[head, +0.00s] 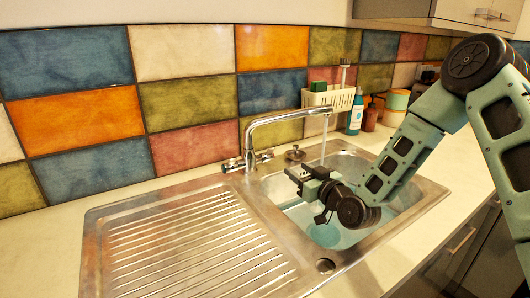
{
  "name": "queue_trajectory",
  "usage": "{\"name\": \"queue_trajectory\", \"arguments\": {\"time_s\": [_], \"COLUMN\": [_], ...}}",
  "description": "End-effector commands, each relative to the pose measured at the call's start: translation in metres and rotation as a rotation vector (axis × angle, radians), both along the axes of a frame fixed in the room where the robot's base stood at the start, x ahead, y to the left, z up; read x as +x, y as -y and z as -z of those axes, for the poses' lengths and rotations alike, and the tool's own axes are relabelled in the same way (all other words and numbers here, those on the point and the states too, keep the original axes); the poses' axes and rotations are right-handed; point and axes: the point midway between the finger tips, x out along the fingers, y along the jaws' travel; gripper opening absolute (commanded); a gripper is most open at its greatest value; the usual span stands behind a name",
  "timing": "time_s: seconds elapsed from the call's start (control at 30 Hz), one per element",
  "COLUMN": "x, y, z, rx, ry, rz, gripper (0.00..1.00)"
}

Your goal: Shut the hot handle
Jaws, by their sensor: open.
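A chrome tap (250,145) stands behind the sink, with a long spout bending over the basin to the right. A thin stream of water (324,145) runs from the spout. The tap has a left handle (232,165) and a right handle (265,156) at its base. No hot or cold marking is readable at this size. My gripper (293,178) is open and empty over the basin, its fingers pointing left toward the tap. It is to the right of both handles and apart from them. My wrist hides part of the basin.
The steel sink has a basin (405,205) on the right and a ribbed drainboard (190,245) on the left. A dark plug-like item (295,154) sits behind the basin. A white caddy (330,98), a blue bottle (355,112) and an amber bottle (371,118) stand by the tiled wall.

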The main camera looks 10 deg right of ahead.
Motion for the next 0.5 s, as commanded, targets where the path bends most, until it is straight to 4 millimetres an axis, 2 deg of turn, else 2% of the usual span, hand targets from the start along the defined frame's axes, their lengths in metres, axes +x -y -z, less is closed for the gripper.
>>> {"name": "queue_trajectory", "arguments": {"time_s": [0.17, 0.5], "x": [0.022, 0.09], "y": [-0.008, -0.03], "z": [-0.002, -0.002], "rx": [0.002, -0.002], "ry": [0.002, 0.002], "rz": [-0.001, -0.001], "gripper": [0.45, 0.45]}}
